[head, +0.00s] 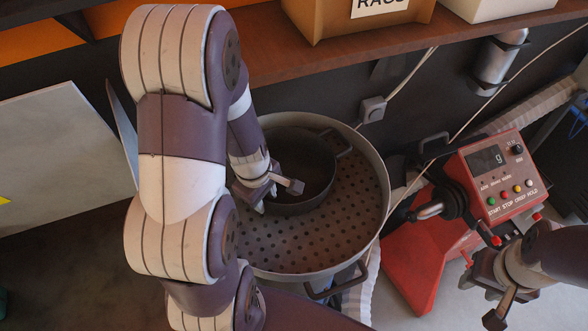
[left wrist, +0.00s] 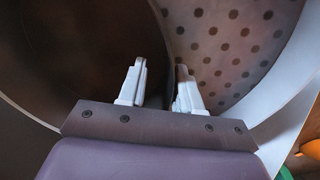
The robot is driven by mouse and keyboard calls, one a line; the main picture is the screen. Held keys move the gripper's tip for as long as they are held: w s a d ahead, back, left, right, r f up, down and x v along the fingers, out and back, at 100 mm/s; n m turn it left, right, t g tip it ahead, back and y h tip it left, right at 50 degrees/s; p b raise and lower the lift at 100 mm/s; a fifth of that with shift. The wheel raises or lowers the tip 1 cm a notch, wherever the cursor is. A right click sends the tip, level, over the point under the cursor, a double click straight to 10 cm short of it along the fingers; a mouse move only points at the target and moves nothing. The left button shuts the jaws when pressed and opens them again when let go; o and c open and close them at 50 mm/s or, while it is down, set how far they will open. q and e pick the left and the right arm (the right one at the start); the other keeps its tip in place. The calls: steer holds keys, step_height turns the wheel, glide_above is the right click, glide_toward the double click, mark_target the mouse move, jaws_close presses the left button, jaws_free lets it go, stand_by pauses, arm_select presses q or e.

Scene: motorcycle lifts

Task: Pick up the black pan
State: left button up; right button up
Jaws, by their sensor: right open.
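The black pan (head: 312,188) is a round, dark pan with a loop handle at its upper right. It sits inside a large grey perforated round tub (head: 352,220). My left gripper (head: 278,190) reaches down at the pan's near left side. In the left wrist view, its two pale fingers (left wrist: 160,85) stand apart. The dark pan (left wrist: 75,55) fills the left, and its wall shows between the fingers. I cannot tell whether they touch it. My right gripper (head: 500,295) is open and empty at the lower right, away from the pan.
A red machine (head: 500,175) with a display and coloured buttons stands right of the tub. A wooden shelf (head: 270,50) with a box labelled RAGS (head: 345,20) runs behind. A grey panel (head: 60,150) is at the left. My left arm hides the tub's left side.

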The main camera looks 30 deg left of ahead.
arm_select(q)
steer(key=shift+s+r, duration=0.1)
steer(key=shift+s, duration=0.2)
steer(key=c, duration=0.6)
steer(key=shift+w, duration=0.15)
jaws_close()
steer(key=shift+r, duration=0.1)
